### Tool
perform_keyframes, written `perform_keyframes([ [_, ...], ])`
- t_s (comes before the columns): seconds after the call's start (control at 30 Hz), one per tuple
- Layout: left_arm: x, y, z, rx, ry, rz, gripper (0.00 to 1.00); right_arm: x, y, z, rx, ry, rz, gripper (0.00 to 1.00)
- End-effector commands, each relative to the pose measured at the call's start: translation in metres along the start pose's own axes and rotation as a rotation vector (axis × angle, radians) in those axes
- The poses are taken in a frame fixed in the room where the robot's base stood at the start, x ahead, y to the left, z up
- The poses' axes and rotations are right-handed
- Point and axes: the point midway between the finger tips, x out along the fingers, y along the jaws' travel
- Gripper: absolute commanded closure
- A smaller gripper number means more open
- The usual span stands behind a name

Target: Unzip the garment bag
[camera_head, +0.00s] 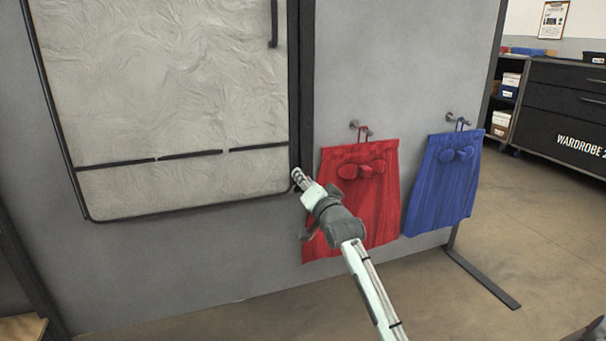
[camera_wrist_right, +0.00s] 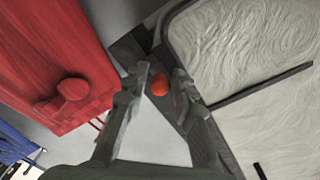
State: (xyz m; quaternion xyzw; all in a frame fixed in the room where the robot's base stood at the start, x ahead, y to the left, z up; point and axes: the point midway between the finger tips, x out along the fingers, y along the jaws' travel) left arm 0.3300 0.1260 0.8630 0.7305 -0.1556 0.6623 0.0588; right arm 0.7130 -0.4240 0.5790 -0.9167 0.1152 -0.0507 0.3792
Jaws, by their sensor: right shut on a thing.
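The garment bag (camera_head: 190,95) hangs on a grey panel at the left of the head view, pale and wrinkled with black edging. It also shows at the right of the right wrist view (camera_wrist_right: 245,55). A dark vertical strip (camera_head: 302,85) runs along its right edge; I see no open gap. My right gripper (camera_head: 298,179) is at the bag's lower right corner, by the strip. The gripper hides the pull in the head view.
A red garment (camera_head: 372,190) hangs on a peg just right of my right gripper, partly behind my arm. A blue garment (camera_head: 445,185) hangs farther right. A dark panel foot (camera_head: 483,280) extends over the floor. A dark drawer cabinet (camera_head: 570,105) stands behind.

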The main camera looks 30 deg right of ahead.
Motion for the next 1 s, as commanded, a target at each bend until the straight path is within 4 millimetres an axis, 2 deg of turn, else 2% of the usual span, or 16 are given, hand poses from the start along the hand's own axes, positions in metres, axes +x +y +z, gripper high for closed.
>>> perform_keyframes([
  [0.27, 0.000, 0.000, 0.000, 0.001, 0.002, 0.001, 1.00, 0.000, 0.006, 0.004, 0.001, -0.008, 0.011, 1.00],
  [0.3, 0.000, 0.000, 0.000, 0.001, 0.002, 0.001, 1.00, 0.000, 0.006, 0.004, 0.001, -0.008, 0.011, 0.72],
  [0.4, 0.000, 0.000, -0.001, 0.001, 0.003, 0.002, 1.00, 0.000, 0.006, 0.004, 0.001, -0.008, 0.011, 0.63],
  [0.77, 0.002, 0.001, -0.003, -0.001, 0.013, 0.006, 1.00, -0.001, 0.003, 0.003, 0.000, -0.005, 0.006, 0.63],
  [0.87, 0.002, 0.001, -0.002, -0.001, 0.011, 0.005, 1.00, -0.010, 0.003, 0.003, 0.001, -0.004, 0.005, 0.63],
  [1.0, 0.001, 0.001, -0.002, -0.001, 0.008, 0.004, 1.00, -0.033, 0.003, 0.004, 0.000, -0.006, 0.007, 0.63],
])
